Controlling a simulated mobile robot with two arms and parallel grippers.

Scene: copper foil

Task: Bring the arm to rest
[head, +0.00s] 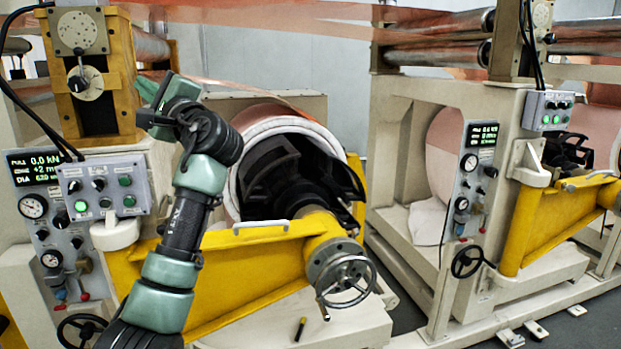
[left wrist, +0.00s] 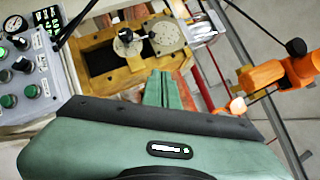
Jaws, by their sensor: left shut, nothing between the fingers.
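My left arm reaches up from the bottom in the head view, its green and black links bent at the wrist. My left gripper (head: 147,88) is raised in free air in front of the left machine's yellow post. In the left wrist view its two green fingers (left wrist: 163,88) lie together with nothing between them. No right gripper shows in either view.
A grey control box (head: 104,190) stands close left of my arm. Behind are a foil roll (head: 290,125), a yellow swing arm (head: 250,255) and a handwheel (head: 345,281). Copper foil (head: 250,25) runs overhead. An orange jointed arm (left wrist: 280,75) shows in the left wrist view.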

